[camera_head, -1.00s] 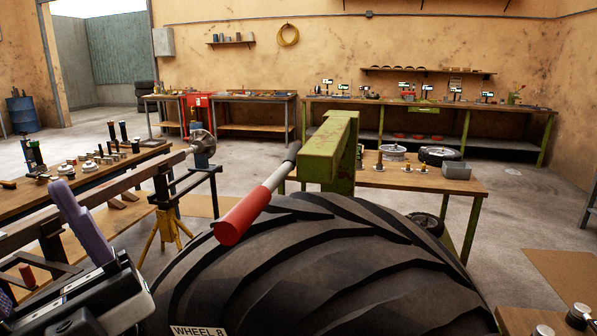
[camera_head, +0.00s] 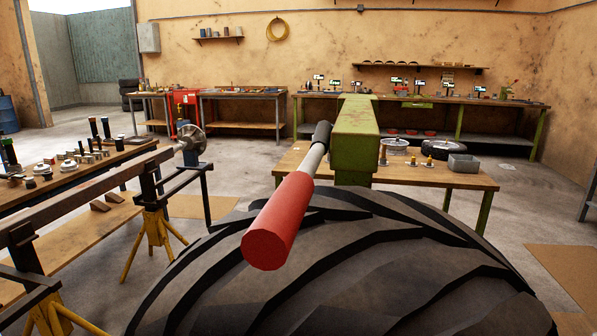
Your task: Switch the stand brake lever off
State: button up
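The stand brake lever (camera_head: 283,215) has a thick red grip and a grey metal rod. It joins the green stand (camera_head: 356,140) at a dark pivot, and its red end points toward me and slightly down. A large black tyre (camera_head: 400,260) fills the lower middle, below and behind the lever. My gripper is not in view now, and nothing is seen touching the lever.
An axle beam (camera_head: 85,198) rests on yellow jack stands (camera_head: 152,235) at the left, beside a bench of parts (camera_head: 25,205). A wooden table (camera_head: 455,178) stands behind the green stand. Floor shows at the right (camera_head: 530,205).

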aim_at(267, 244)
jog(key=k+l, duration=0.1)
jog(key=l, duration=0.3)
jog(key=k+l+z, duration=0.15)
jog(key=l, duration=0.7)
jog(key=k+z, duration=0.05)
jog(key=k, duration=0.05)
